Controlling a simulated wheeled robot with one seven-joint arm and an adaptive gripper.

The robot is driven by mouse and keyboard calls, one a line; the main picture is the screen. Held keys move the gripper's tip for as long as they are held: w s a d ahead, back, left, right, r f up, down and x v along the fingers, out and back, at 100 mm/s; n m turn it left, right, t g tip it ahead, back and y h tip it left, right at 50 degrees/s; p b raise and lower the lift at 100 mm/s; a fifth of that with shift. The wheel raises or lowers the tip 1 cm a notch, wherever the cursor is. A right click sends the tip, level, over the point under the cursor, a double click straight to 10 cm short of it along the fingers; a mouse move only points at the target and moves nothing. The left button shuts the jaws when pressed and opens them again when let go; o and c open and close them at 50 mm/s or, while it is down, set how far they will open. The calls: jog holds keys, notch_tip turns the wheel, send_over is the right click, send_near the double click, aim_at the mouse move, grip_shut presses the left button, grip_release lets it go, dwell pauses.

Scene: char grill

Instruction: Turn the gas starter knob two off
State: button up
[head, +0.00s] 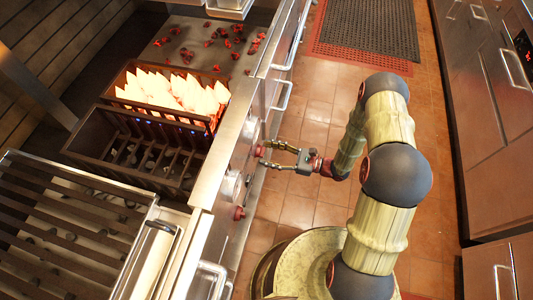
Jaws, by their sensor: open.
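A red knob (259,151) sits on the steel front panel of the grill (215,225), right at the tips of my gripper. A second red knob (239,213) is lower on the same panel, apart from my gripper. My gripper (264,155) is open, its two fingers pointing left at the upper red knob. I cannot tell whether they touch it. Knob markings are too small to read, so I cannot tell which is knob two. Flames (170,92) burn in the rear section of the charcoal box (90,130).
A round silver dial (232,184) lies between the red knobs. A slatted grate (60,225) is at the lower left, and loose embers (225,40) lie at the back. A dark mat (370,25) lies beyond.

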jog(key=shift+w+a, duration=0.15)
jog(key=shift+a, duration=0.35)
jog(key=c, duration=0.3)
jog(key=c, duration=0.8)
jog(key=shift+c, duration=0.3)
